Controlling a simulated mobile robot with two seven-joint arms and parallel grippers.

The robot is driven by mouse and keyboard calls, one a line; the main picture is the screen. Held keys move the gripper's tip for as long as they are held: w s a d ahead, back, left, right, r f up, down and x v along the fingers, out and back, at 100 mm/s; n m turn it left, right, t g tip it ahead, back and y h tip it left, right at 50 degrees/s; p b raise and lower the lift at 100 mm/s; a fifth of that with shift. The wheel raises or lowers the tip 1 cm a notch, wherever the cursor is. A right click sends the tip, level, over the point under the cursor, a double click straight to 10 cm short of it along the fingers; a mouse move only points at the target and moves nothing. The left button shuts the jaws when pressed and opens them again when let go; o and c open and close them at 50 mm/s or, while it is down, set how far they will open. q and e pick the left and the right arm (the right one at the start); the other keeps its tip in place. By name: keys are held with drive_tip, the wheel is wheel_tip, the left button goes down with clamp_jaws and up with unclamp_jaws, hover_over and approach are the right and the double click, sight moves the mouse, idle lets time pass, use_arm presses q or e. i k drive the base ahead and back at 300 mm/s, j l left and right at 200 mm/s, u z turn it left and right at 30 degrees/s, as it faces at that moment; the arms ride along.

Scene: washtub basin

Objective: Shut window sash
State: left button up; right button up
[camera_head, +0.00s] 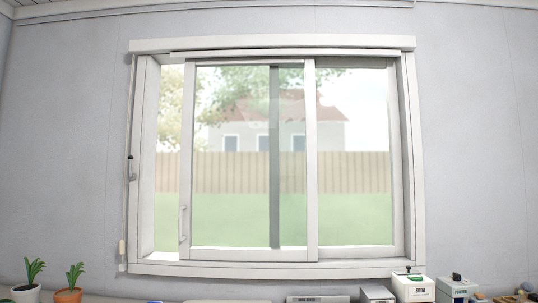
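The sliding window sash (187,140) is a white-framed pane in the camera_head view. It stands partly open, with a gap (168,170) between its left edge and the left jamb. A small upright handle (182,224) sits low on the sash's left stile. The sash overlaps the right-hand pane (352,160), and a dark vertical frame edge (274,160) shows through its glass. The white window frame (270,269) surrounds both panes. Neither of my grippers is in view.
Below the window, a surface holds two potted plants (69,294) at the left and several small boxes, including a white one (413,288), at the right. A cord with a pull (122,247) hangs left of the frame. The wall around the window is bare.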

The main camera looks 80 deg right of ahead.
sight(186, 251)
drive_tip(key=z, duration=2.3)
